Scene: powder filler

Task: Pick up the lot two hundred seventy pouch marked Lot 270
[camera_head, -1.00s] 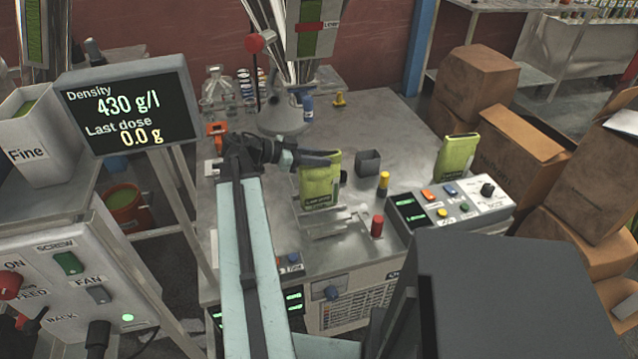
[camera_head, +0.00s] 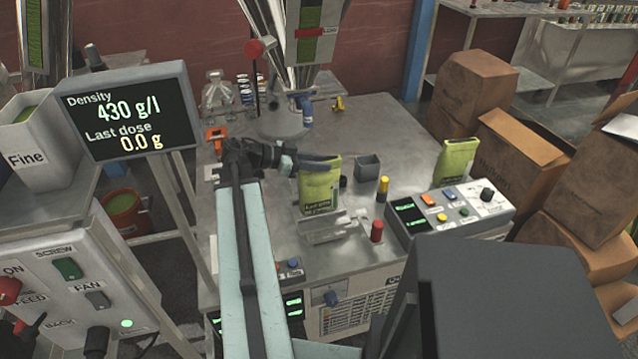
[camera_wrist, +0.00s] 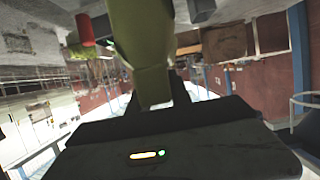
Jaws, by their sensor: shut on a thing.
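A green pouch (camera_head: 320,186) with dark print is upright at the middle of the steel bench; its lot number is too small to read. My gripper (camera_head: 318,163) reaches it from the left and is shut on its upper part. In the wrist view the green pouch (camera_wrist: 143,40) fills the space between the jaws. A second green pouch (camera_head: 456,160) stands at the right, behind the control box, and its label cannot be read. I cannot tell whether the held pouch touches the surface below.
A small grey cup (camera_head: 367,168), a yellow-and-black cylinder (camera_head: 382,189) and a red knob (camera_head: 377,231) stand right of the held pouch. The control box (camera_head: 450,208) is farther right. The density display (camera_head: 130,108) stands at the left. Cardboard boxes (camera_head: 515,150) stack beyond the bench.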

